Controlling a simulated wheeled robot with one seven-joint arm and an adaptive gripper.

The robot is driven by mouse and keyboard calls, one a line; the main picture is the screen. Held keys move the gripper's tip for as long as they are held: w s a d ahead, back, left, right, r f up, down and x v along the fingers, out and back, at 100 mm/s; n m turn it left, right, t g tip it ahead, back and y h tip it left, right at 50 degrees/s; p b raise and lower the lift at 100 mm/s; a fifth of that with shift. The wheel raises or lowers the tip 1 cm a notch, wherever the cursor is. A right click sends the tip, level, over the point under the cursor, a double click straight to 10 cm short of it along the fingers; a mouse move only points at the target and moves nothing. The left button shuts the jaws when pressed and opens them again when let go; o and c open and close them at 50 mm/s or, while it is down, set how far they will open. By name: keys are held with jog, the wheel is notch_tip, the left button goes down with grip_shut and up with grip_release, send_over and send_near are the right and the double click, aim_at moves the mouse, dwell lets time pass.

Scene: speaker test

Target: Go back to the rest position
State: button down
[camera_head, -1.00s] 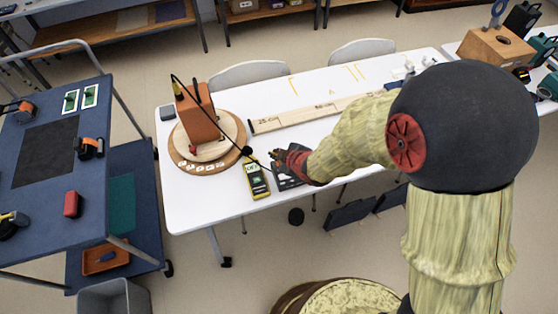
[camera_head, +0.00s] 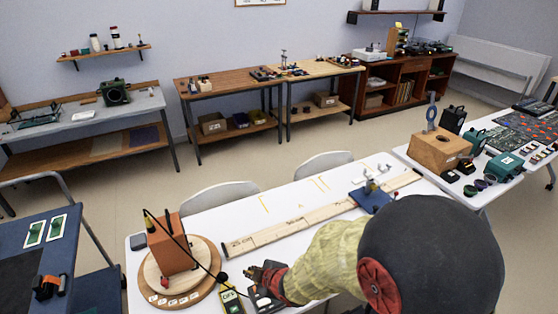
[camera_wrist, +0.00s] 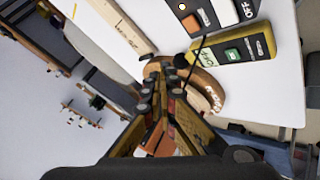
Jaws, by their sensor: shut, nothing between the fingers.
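My gripper (camera_head: 260,273) is shut and empty, at the front part of the white table. It hovers close to a yellow meter (camera_head: 230,300) and a dark device (camera_head: 264,299), and I cannot tell its exact height above them. In the wrist view my gripper (camera_wrist: 163,75) points over the table, with the yellow meter (camera_wrist: 240,50) and the dark device with an orange switch (camera_wrist: 212,14) just beyond its fingers. An orange speaker box (camera_head: 170,245) stands on a round wooden turntable (camera_head: 205,268) left of my gripper.
A marked wooden plank (camera_head: 285,230) lies across the white table (camera_head: 240,208), with a blue stand (camera_head: 371,200) near its far end. Two white chairs (camera_head: 322,163) stand behind the table. A blue cart (camera_head: 40,250) is at the left. A wooden block (camera_head: 438,150) sits on the right table.

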jog(key=s+d+f+m+h, duration=0.1)
jog(key=d, duration=0.1)
jog(key=s+d+f+m+g+h, duration=0.1)
jog(key=d+f, duration=0.1)
jog(key=s+d+f+m+g+h, duration=0.1)
jog(key=s+d, duration=0.1)
jog(key=shift+d+f, duration=0.15)
jog(key=shift+f, duration=0.15)
jog(key=s+d+r+m+h, duration=0.1)
jog(key=s+d+r+m, duration=0.4)
jog(key=d+r, duration=0.3)
jog(key=s+d+r+m+h, duration=0.1)
jog(key=s+d+r+m, duration=0.3)
jog(key=d+r, duration=0.5)
jog(key=s+d+r+m+h, duration=0.1)
jog(key=s+d+r+m, duration=0.4)
jog(key=r, duration=0.7)
jog(key=s+d, duration=0.2)
jog(key=d, duration=0.1)
jog(key=shift+s+d+r+m+t, duration=0.2)
jog(key=shift+s+m+t, duration=0.1)
jog(key=shift+t, duration=0.1)
jog(key=shift+a, duration=0.1)
